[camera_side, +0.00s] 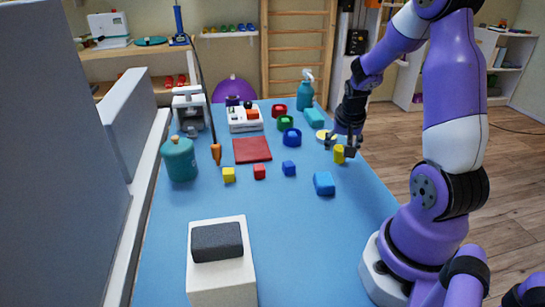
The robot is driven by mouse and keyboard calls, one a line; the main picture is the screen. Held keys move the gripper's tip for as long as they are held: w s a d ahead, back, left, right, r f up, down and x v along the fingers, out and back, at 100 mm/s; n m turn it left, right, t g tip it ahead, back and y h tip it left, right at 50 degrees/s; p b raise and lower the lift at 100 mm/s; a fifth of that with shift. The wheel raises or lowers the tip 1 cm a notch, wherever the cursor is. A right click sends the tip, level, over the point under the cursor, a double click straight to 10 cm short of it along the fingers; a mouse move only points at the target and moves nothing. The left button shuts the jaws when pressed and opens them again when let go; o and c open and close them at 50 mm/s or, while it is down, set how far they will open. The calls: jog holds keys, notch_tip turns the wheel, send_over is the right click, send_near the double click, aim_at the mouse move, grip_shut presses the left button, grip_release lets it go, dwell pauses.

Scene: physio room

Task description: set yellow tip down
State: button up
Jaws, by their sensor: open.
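A small yellow piece (339,154), which looks like the yellow tip, is at the right side of the blue table (270,225). My gripper (341,146) is right above it, pointing down, with the fingers open around or just over its top. I cannot tell whether a finger touches it. The piece looks upright and seems to stand on the table, though its base is small in the picture.
The front right tabletop is clear.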

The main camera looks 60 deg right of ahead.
jog(key=w+a+v, duration=0.1)
jog(key=v, duration=0.9)
jog(key=a+r+n+t+y, duration=0.1)
jog(key=a+r+n+y, duration=0.1)
jog(key=a+n, duration=0.4)
jog(key=s+a+r+n+t+y, duration=0.1)
jog(key=a+n, duration=0.5)
jog(key=a, duration=0.9)
jog(key=shift+r+n+t+y, duration=0.3)
jog(key=shift+r+t+y, duration=0.2)
jog(key=shift+r+t, duration=0.4)
